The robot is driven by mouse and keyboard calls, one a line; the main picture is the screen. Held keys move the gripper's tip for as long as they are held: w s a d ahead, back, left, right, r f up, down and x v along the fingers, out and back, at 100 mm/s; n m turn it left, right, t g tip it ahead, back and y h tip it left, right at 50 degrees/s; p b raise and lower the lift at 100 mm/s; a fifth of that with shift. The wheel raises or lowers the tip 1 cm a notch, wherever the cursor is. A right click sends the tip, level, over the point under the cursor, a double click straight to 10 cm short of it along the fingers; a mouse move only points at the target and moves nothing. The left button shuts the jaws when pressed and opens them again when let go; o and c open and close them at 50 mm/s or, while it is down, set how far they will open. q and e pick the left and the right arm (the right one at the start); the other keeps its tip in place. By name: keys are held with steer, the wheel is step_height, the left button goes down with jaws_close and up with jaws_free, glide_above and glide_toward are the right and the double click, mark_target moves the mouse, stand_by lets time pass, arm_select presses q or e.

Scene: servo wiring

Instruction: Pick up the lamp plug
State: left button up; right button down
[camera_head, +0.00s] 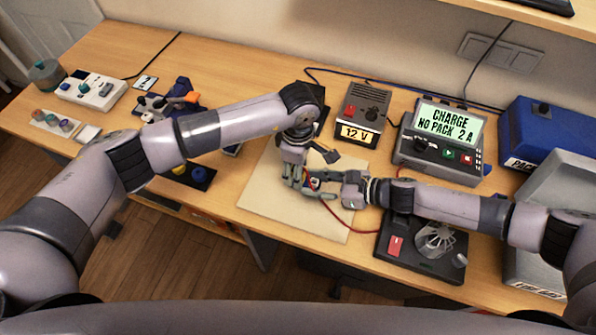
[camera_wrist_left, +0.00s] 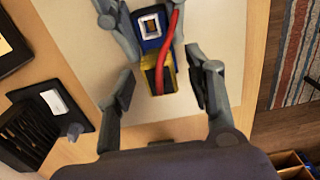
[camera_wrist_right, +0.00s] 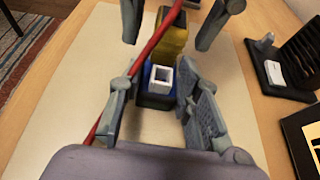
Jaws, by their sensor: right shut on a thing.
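A blue-and-yellow plug (camera_head: 314,184) is held a little above the pale mat (camera_head: 262,207). In the right wrist view its blue end (camera_wrist_right: 158,101) has a pale square opening, and its yellow part (camera_wrist_right: 172,40) lies beyond. It also shows in the left wrist view (camera_wrist_left: 152,42). A red cable (camera_head: 333,215) crosses close to the plug. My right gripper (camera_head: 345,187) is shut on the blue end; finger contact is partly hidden. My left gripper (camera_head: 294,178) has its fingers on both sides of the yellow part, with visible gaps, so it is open.
A 12 V supply (camera_head: 364,113) and a charger (camera_head: 441,142) stand behind. Small parts crowd the left. The mat's front is clear.

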arm_select(q)
jaws_close()
stand_by(0.4)
step_height(320, 180, up, 10)
stand_by(0.6)
arm_select(e)
steer(key=c, duration=1.1)
jaws_free()
